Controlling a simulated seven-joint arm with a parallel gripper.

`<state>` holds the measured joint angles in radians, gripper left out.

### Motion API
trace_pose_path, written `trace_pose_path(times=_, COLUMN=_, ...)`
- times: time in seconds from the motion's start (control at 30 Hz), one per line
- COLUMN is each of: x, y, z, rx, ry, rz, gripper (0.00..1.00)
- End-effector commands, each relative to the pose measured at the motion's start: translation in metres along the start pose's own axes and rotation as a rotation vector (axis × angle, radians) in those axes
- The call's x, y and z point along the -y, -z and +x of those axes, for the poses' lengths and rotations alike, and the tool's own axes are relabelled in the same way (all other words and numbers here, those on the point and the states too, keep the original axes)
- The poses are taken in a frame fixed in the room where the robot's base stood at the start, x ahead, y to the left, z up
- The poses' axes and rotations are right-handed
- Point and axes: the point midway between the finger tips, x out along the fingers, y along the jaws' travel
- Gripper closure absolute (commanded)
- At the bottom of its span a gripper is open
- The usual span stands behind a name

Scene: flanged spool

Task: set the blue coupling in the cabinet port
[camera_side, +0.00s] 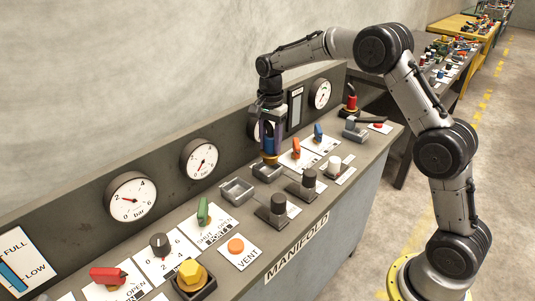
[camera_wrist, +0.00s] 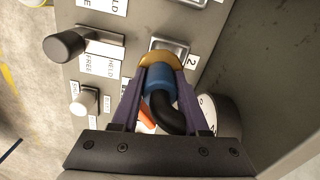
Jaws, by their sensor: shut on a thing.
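My gripper (camera_side: 271,146) is shut on the blue coupling (camera_wrist: 159,84), with its purple fingers (camera_wrist: 127,106) on either side of it. The coupling has a brass-coloured flange (camera_wrist: 166,63) at its far end and a black bent piece (camera_wrist: 180,116) at its near end. In the side view the coupling (camera_side: 270,148) hangs roughly upright, flange down, over a grey square port (camera_side: 267,174) on the cabinet top. In the wrist view the port (camera_wrist: 170,44) shows partly beyond the flange. I cannot tell whether flange and port touch.
A second grey square port (camera_side: 236,191) lies just left. Black knobs (camera_side: 278,204), an orange handle (camera_side: 296,148), a blue handle (camera_side: 318,132) and a white knob (camera_side: 334,164) stand close by. The gauge panel (camera_side: 165,180) rises behind.

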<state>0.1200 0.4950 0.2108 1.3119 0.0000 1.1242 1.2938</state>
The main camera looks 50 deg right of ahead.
Motion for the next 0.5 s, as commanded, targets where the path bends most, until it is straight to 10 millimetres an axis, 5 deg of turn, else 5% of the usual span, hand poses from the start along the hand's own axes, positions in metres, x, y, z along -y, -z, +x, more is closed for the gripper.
trace_pose_path(times=0.5, x=0.012, y=0.003, z=0.043, rx=-0.001, ry=0.002, rz=0.000, gripper=1.00)
